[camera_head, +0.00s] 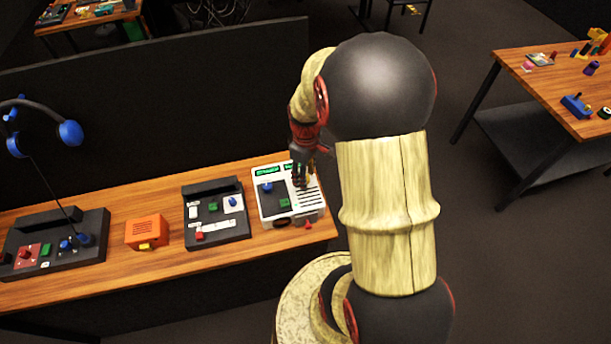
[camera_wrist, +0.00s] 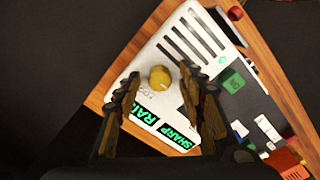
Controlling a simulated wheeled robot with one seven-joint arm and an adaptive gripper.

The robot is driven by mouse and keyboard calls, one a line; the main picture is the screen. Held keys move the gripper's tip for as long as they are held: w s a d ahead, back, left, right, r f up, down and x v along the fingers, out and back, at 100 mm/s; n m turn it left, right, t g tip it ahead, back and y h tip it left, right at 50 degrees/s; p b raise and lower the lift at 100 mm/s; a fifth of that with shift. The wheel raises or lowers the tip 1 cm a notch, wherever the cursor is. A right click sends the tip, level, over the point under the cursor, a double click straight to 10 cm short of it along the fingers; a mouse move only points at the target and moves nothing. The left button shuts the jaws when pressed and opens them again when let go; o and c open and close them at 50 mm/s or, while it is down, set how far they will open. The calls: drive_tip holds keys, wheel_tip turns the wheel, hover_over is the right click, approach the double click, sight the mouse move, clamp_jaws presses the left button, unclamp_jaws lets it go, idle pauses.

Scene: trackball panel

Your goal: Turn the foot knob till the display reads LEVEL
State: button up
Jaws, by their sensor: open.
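The foot knob (camera_wrist: 160,78) is a round yellow knob on the white panel (camera_head: 308,212), seen in the wrist view. Lettering beside it is too small to read surely. My gripper (camera_wrist: 159,72) is open over the panel, with one finger on each side of the knob in the picture. I cannot tell whether either finger touches it. Two green-lit displays (camera_wrist: 146,109) sit beside the knob; one shows letters like RAI, partly covered by a finger, the other (camera_wrist: 176,136) SHARP. In the head view my gripper (camera_head: 302,178) hides the knob area.
The white panel stands at the right end of a wooden bench (camera_head: 170,265). It also carries a blue control (camera_head: 267,187), a green button (camera_head: 284,203) and slots. A dark panel (camera_head: 217,232) and an orange box (camera_head: 147,232) stand to its left. A dark partition (camera_head: 150,110) rises behind.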

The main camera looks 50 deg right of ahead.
drive_tip(key=shift+c, duration=1.2)
drive_tip(key=c, duration=0.7)
clamp_jaws()
